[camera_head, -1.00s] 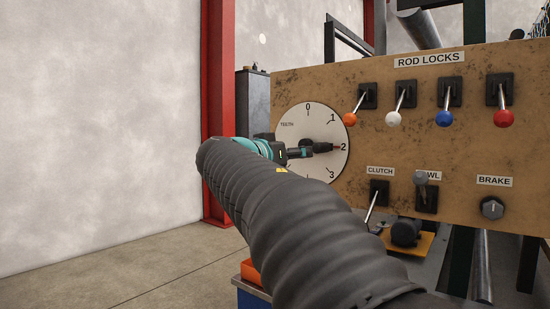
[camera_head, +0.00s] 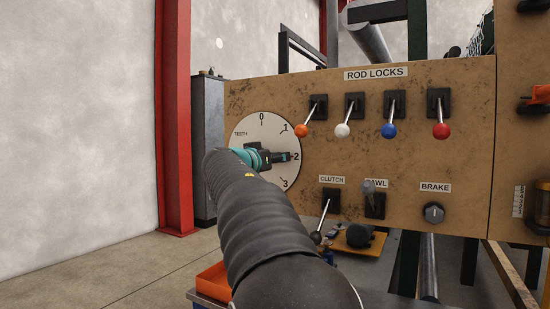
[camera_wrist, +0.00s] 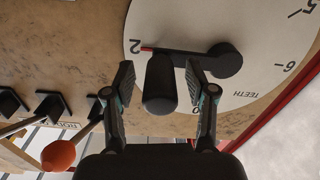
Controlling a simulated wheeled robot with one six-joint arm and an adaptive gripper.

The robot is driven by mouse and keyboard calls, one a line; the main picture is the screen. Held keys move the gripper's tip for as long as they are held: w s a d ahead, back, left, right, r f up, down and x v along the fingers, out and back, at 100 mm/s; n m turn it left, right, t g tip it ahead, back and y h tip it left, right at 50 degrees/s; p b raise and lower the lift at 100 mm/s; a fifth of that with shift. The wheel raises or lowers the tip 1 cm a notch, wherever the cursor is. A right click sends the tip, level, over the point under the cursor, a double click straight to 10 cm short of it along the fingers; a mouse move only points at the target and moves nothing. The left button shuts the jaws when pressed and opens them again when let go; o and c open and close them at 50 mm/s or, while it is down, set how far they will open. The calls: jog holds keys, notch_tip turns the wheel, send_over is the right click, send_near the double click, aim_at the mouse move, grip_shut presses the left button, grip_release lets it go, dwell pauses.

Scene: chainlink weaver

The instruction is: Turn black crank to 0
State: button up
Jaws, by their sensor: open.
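The black crank (camera_wrist: 188,55) is on a round white dial (camera_wrist: 140,22) marked TEETH. In the wrist view its hub is at the right, its arm reaches left, and its thick handle (camera_wrist: 160,88) sticks out towards the camera. The crank's red tip lies at the 2. My gripper (camera_wrist: 160,80) is open, with one finger on each side of the handle and a visible gap to each. In the head view the dial (camera_head: 256,124) shows 0 at its top and 2 at its right. My gripper (camera_head: 282,157) and arm hide part of the dial and crank there.
Right of the dial are rod-lock levers with orange (camera_head: 301,131), white (camera_head: 342,130), blue (camera_head: 389,131) and red (camera_head: 441,131) knobs. Below them are the clutch lever (camera_head: 323,218), pawl lever (camera_head: 369,190) and brake knob (camera_head: 433,213). A red post (camera_head: 174,120) stands at the left.

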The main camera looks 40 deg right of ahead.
jog(key=shift+w+d, duration=0.1)
jog(key=shift+d, duration=0.15)
grip_shut()
jog(key=shift+r, duration=0.1)
